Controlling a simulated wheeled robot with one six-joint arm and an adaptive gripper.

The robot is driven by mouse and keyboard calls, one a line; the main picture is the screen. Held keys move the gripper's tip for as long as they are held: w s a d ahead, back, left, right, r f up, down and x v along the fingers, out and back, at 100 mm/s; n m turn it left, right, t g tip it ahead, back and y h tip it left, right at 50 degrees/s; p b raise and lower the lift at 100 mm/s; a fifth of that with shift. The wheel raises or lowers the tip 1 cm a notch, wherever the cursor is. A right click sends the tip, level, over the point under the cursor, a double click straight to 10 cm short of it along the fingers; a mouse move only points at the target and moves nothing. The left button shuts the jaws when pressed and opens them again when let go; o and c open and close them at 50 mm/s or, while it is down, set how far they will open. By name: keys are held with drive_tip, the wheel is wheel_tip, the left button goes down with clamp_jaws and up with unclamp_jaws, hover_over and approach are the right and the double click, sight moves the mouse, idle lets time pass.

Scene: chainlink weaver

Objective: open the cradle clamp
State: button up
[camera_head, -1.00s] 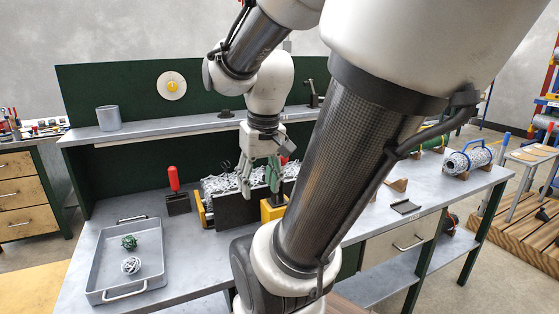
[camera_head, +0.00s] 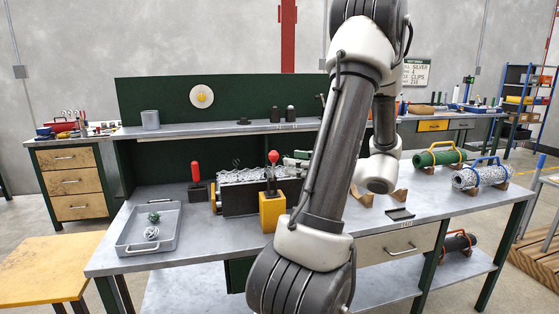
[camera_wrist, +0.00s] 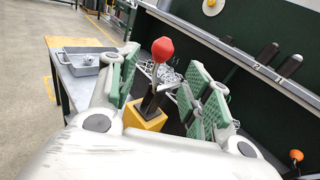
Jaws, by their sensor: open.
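The clamp lever has a red knob (camera_head: 273,157) on a dark stem and stands roughly upright on a yellow block (camera_head: 272,212). The block sits at the front right of the dark cradle (camera_head: 238,203), which holds silvery chain mesh (camera_head: 240,174). In the wrist view the red knob (camera_wrist: 162,49) shows between and beyond my spread green-padded fingers, above the yellow block (camera_wrist: 145,117). My gripper (camera_wrist: 163,85) is open and empty. In the head view my gripper (camera_head: 296,158) lies just right of the knob, mostly hidden behind my arm. I see no clear contact.
A second red-handled tool (camera_head: 196,173) on a dark base stands left of the cradle. A grey tray (camera_head: 128,246) with a green and a silver ball lies farther left. Dark pegs (camera_head: 290,113) stand on the shelf behind. Mesh rolls (camera_head: 480,177) lie at the right.

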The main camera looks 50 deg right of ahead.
sight(274, 155)
drive_tip(key=shift+m+t, duration=0.3)
drive_tip(key=shift+m, duration=0.1)
drive_tip(key=x, duration=0.5)
drive_tip(key=r+x, duration=0.1)
drive_tip(key=x, duration=0.2)
drive_tip(key=shift+w, duration=0.15)
clamp_jaws()
